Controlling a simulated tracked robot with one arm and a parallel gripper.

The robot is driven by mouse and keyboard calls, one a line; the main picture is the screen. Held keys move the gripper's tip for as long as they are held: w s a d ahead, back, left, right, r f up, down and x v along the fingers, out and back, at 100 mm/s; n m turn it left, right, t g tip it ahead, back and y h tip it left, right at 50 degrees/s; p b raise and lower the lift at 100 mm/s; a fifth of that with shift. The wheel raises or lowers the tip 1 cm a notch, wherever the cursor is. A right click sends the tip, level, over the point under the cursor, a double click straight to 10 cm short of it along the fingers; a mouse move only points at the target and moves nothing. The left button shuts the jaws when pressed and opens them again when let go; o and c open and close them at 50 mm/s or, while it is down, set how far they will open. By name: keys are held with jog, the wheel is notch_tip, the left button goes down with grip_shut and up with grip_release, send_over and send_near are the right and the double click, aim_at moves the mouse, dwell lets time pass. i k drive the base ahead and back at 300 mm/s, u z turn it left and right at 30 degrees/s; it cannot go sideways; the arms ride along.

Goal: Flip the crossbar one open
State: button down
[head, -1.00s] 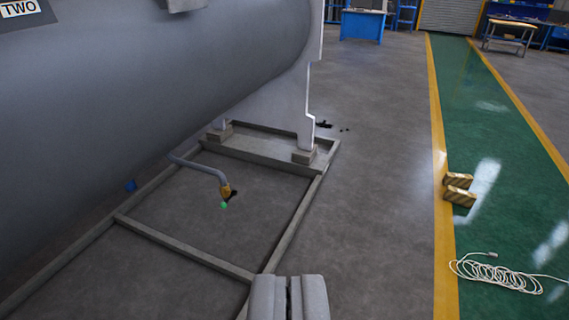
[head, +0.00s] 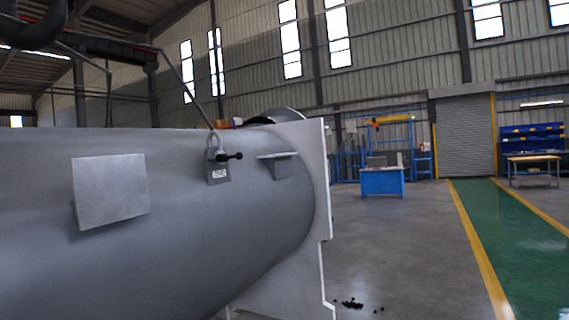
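A dark crossbar handle (head: 231,156) with a round knob sticks out to the right from a grey ring-shaped fitting (head: 213,142). The fitting stands on a grey bracket (head: 218,173) on the upper side of the big grey cylindrical shell (head: 250,225). A small white label (head: 219,174) is on the bracket; its text is too small to read surely. I cannot tell whether the crossbar is open or closed. My gripper is out of view.
A flat grey plate (head: 110,190) juts from the shell at left, and a small ledge (head: 277,163) sits right of the bracket. A white flange plate (head: 318,200) ends the shell. Open floor (head: 400,240) lies right; a blue bench (head: 382,181) stands behind.

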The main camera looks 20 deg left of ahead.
aim_at(232, 157)
jog(key=z, duration=0.05)
jog(key=i, duration=1.3)
jog(key=u, duration=0.35)
jog(key=i, duration=1.5)
jog(key=u, duration=0.25)
